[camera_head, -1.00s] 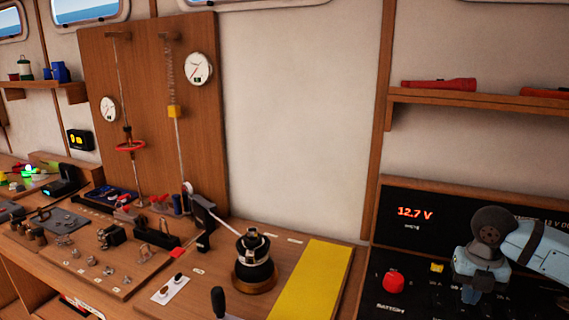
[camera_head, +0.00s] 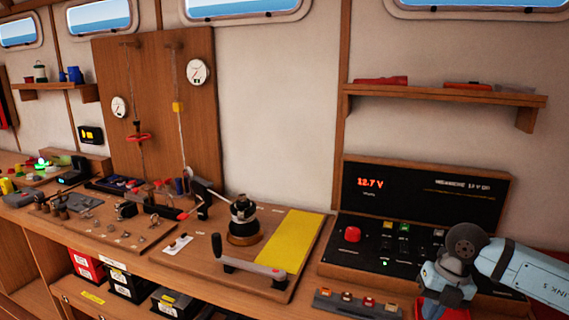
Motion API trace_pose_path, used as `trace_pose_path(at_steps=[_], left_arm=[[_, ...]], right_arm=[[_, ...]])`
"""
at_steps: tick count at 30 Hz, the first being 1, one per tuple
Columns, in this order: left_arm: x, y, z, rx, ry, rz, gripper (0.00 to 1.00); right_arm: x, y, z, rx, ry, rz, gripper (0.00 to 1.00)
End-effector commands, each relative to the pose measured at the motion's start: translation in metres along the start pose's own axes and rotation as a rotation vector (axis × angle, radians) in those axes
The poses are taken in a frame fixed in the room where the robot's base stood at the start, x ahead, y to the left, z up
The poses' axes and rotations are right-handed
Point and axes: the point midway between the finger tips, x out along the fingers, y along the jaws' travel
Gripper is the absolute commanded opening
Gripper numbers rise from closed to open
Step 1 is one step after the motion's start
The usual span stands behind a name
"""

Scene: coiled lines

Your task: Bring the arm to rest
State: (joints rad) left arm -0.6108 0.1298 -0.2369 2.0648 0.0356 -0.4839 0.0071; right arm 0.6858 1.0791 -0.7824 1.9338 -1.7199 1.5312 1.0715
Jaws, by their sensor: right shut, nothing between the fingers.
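My right arm comes in from the right edge in pale blue and dark grey, and its wrist bends down in front of the black control panel's (camera_head: 376,258) lower right corner. My right gripper (camera_head: 430,310) points down at the bottom edge of the picture, shut and holding nothing that I can see. Its fingertips are small and partly cut off. My left gripper is not in view.
A winch (camera_head: 243,222) and a yellow strip (camera_head: 290,240) are on the wooden board left of the panel. A crank handle (camera_head: 250,265) lies at the board's front. A strip of small coloured parts (camera_head: 350,303) sits near my gripper. A shelf (camera_head: 440,97) hangs above the panel.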

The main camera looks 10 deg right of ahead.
Motion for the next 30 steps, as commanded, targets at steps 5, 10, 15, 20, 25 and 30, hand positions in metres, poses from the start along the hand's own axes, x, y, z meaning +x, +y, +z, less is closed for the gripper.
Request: trace_pose_path(at_steps=[5,10,15,20,25,30], left_arm=[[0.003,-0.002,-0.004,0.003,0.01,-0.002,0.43],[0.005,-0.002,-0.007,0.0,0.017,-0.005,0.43],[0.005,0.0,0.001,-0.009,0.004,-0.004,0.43],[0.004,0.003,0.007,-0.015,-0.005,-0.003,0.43],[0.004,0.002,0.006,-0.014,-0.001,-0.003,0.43],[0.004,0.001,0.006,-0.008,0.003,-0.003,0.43]], right_arm=[[0.054,0.076,-0.055,-0.097,0.198,0.383,0.0],[0.074,0.155,-0.115,-0.029,0.374,0.929,0.0],[0.074,0.192,-0.131,0.308,0.421,1.418,0.0],[0.101,0.176,-0.118,0.832,0.352,1.675,0.0],[0.171,0.124,-0.12,1.449,0.235,1.646,0.0],[0.238,0.077,-0.153,1.889,0.173,1.436,0.0]])
